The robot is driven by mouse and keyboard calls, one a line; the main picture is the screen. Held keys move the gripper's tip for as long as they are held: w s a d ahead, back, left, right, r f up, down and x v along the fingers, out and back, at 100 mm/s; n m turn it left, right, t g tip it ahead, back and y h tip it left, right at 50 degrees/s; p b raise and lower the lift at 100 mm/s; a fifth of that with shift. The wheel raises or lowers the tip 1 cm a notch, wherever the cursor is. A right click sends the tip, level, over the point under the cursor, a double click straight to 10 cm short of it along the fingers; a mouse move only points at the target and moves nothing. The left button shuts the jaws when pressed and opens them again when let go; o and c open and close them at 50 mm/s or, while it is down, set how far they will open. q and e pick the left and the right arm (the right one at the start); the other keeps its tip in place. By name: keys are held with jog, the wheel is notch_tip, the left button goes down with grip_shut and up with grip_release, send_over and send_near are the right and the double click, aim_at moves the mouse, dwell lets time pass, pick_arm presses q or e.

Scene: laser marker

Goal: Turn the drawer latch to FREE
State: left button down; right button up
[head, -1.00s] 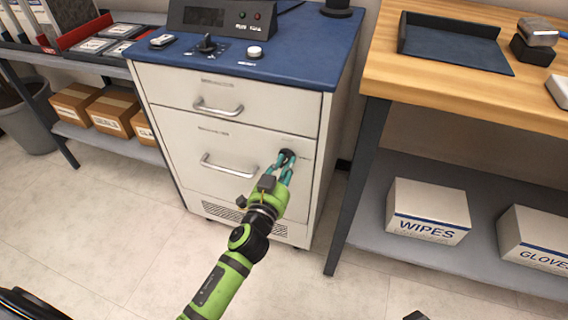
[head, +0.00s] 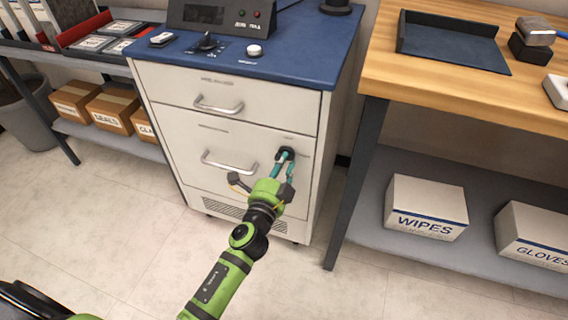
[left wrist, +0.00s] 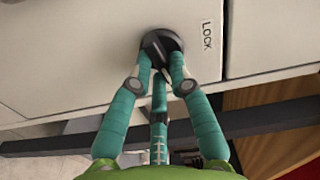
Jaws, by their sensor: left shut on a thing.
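The drawer latch (head: 285,153) is a dark round knob at the upper right of the lower drawer front (head: 190,150) on the white cabinet. My left gripper (head: 283,158) reaches it from the front, with its teal fingers shut on the knob. In the left wrist view the black latch (left wrist: 157,44) sits between the fingertips, which cover part of it. A LOCK label (left wrist: 207,35) is on the white panel to its right there. A FREE mark does not show, and I cannot tell the knob's exact angle. My right gripper is not in view.
The lower drawer handle (head: 228,168) is left of the latch, and the upper drawer handle (head: 218,108) is above. A wooden bench (head: 470,70) stands right, with a WIPES box (head: 425,208) on its lower shelf. The floor before the cabinet is clear.

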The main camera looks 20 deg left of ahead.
pick_arm(q)
jog(key=shift+m, duration=1.1)
jog(key=c, duration=1.1)
grip_release()
jog(key=shift+c, duration=0.2)
jog(key=s, duration=1.2)
jog(key=shift+a, duration=0.3)
